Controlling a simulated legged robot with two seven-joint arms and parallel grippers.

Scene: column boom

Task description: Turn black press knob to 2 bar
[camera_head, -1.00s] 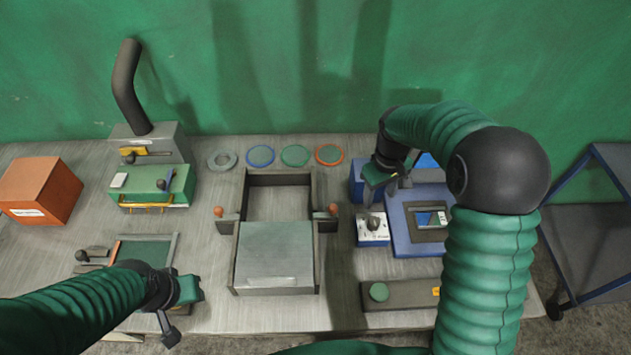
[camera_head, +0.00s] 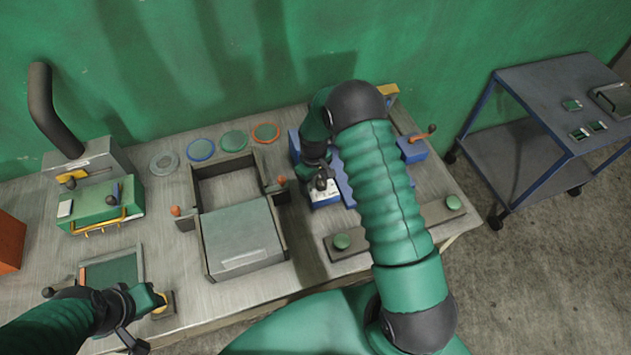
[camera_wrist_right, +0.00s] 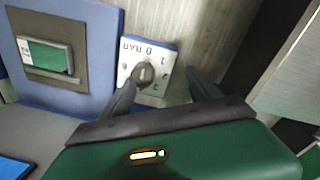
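The black press knob (camera_wrist_right: 145,74) sits on a white dial plate (camera_wrist_right: 163,62) marked "0 BAR" with numbers around it; I cannot tell which number it points at. The plate is the top of a small blue-sided block (camera_head: 325,198) in the head view. My right gripper (camera_wrist_right: 163,82) is open; its left finger is beside the knob, partly overlapping it in the picture, and its right finger is off the plate's right edge. It also shows over the block in the head view (camera_head: 321,177). My left gripper (camera_head: 150,302) is at the lower left, its fingers unclear.
A blue fixture (camera_wrist_right: 85,50) with a framed green-and-white piece stands beside the dial. A grey-lidded tray (camera_head: 240,240) is left of the block, and a bar with green buttons (camera_head: 342,242) is in front. A blue cart (camera_head: 545,110) stands at the right.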

